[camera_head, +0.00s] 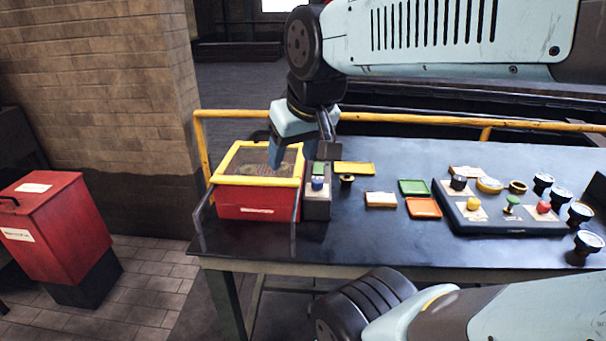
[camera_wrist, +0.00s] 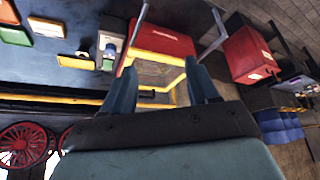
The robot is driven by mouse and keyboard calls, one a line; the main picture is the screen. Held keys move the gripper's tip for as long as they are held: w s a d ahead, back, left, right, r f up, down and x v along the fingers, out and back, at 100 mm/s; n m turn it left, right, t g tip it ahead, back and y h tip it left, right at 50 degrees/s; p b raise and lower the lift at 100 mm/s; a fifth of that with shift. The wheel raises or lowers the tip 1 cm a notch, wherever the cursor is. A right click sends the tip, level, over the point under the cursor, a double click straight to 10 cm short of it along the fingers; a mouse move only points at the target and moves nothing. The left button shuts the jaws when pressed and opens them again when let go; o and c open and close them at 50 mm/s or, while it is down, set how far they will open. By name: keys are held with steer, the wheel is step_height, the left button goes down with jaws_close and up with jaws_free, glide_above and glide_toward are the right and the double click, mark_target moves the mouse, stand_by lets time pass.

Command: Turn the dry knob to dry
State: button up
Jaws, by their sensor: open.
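A small blue knob (camera_head: 318,183) sits on top of a narrow grey control box (camera_head: 317,207), attached to the right side of a red bin with a yellow-framed lid (camera_head: 257,212). I cannot read a dry marking or tell the knob's setting. In the wrist view the blue knob (camera_wrist: 110,49) shows to the left of the red bin (camera_wrist: 165,45). My gripper (camera_head: 276,163) is above the yellow-framed lid, left of the knob and apart from it. In the wrist view its fingers (camera_wrist: 163,78) are spread with nothing between them but the lid beyond.
A yellow rail (camera_head: 380,115) runs along the table's back. A dark knob (camera_head: 347,180), coloured trays (camera_head: 414,187) and a panel with coloured knobs (camera_head: 500,227) lie to the right, with gauges beyond. A red bin (camera_head: 50,222) stands on the floor at left. The table front is clear.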

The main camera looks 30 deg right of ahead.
steer(key=w+d+f+n+g, duration=0.1)
steer(key=w+d+n+g, duration=0.2)
steer(key=w+d, duration=0.55)
steer(key=n+g, duration=0.3)
glide_above(318, 180)
step_height(318, 180, down, 6)
step_height(318, 180, down, 13)
steer(key=shift+w+r, duration=0.1)
steer(key=shift+w, duration=0.05)
steer(key=c, duration=1)
steer(key=shift+a, duration=0.1)
steer(key=shift+c, duration=0.2)
